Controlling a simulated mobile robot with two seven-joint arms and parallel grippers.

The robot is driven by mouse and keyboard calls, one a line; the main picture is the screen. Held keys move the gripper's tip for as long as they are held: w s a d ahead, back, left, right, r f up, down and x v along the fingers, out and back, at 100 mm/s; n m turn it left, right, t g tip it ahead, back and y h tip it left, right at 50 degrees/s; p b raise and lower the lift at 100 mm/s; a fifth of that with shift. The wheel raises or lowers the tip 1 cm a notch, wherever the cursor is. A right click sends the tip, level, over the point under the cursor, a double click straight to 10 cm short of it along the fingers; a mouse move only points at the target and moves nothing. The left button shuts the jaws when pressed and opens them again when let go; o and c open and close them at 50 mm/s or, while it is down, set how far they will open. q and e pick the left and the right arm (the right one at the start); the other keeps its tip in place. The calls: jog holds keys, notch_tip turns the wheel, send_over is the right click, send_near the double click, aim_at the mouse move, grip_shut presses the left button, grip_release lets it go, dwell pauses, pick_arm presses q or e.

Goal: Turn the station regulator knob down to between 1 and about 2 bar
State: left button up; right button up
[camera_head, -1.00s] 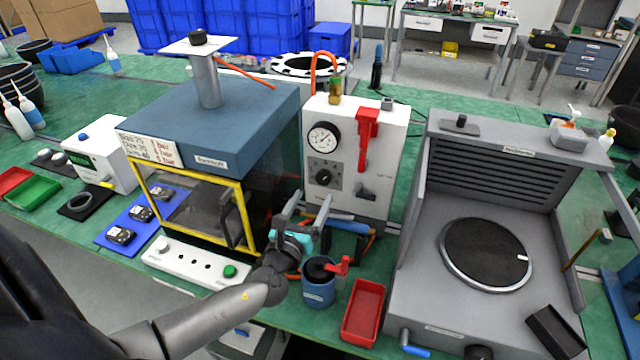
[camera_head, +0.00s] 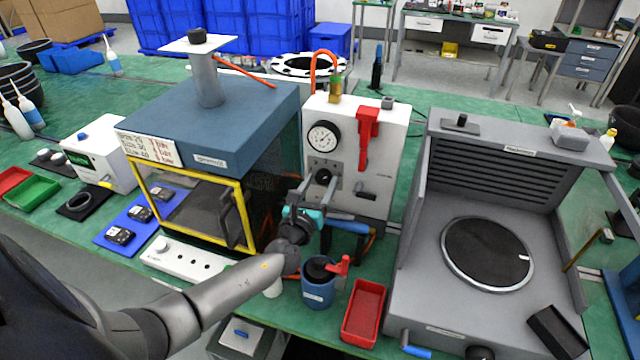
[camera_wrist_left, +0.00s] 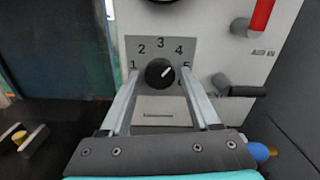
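In the head view the knob (camera_head: 323,177) sits below a round gauge (camera_head: 323,138) on the white station (camera_head: 386,150); the needle is too small to read. My left gripper (camera_wrist_left: 160,76) is open, its two fingers to the left and right of the knob, with gaps showing. I cannot tell whether the tips reach around it or stop just before it. My right gripper is out of view.
A red lever (camera_head: 366,140) and a dark handle (camera_head: 366,193) are right of the knob. The blue-topped chamber (camera_head: 235,100) stands close on the left.

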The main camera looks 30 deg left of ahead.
pick_arm(q)
grip_shut()
dwell(0.5)
jog(key=shift+f+n+b, duration=0.1)
jog(key=shift+n+b, duration=0.75)
jog(key=shift+n, duration=0.15)
jog(key=n+b, duration=0.1)
jog(key=n, duration=0.1)
jog(key=shift+n+b, duration=0.3)
jog(key=n+b, duration=0.2)
jog(key=n, duration=0.2)
jog(key=shift+n, duration=0.3)
jog(key=n+b, duration=0.1)
jog(key=n, duration=0.3)
jog(key=shift+d+n, duration=0.1)
jog(key=shift+n, duration=0.2)
jog(key=shift+r+n, duration=0.2)
jog(key=shift+n, duration=2)
